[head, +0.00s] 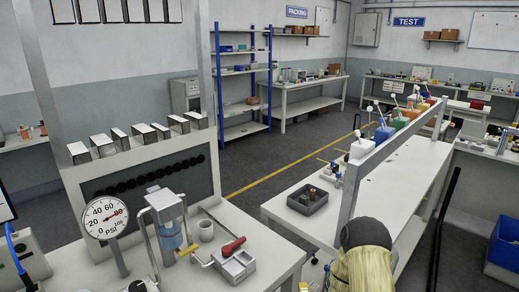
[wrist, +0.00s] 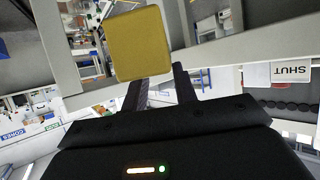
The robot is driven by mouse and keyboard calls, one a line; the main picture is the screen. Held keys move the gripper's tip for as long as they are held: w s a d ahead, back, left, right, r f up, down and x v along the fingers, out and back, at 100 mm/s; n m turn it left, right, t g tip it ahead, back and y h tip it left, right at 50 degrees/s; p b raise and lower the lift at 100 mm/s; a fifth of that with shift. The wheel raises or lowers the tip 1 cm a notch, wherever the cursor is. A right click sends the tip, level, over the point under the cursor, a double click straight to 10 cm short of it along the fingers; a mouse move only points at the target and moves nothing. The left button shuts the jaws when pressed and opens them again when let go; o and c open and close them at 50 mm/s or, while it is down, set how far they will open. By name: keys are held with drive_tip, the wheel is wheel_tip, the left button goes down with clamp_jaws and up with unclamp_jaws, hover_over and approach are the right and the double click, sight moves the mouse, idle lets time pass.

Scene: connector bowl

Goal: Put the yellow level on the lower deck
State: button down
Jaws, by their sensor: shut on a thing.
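The yellow level (wrist: 140,42) shows in the wrist view as a plain yellow, block-like face at the upper middle. My gripper (wrist: 159,78) has its two dark fingers at the near edge of this block and is shut on it. The far part of the level and the exact finger contact are hidden. In the head view my arm fills the lower right, and neither my gripper nor the level can be made out. I cannot tell for certain which surface is the lower deck.
At the left, a bench holds a pressure gauge (head: 106,218) and a red-handled device (head: 234,264). The floor between benches is clear.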

drive_tip(key=shift+f, duration=0.1)
drive_tip(key=s+f, duration=0.4)
drive_tip(key=f, duration=0.1)
drive_tip(key=shift+s+f, duration=0.15)
drive_tip(key=shift+s, duration=0.05)
idle(0.4)
idle(0.4)
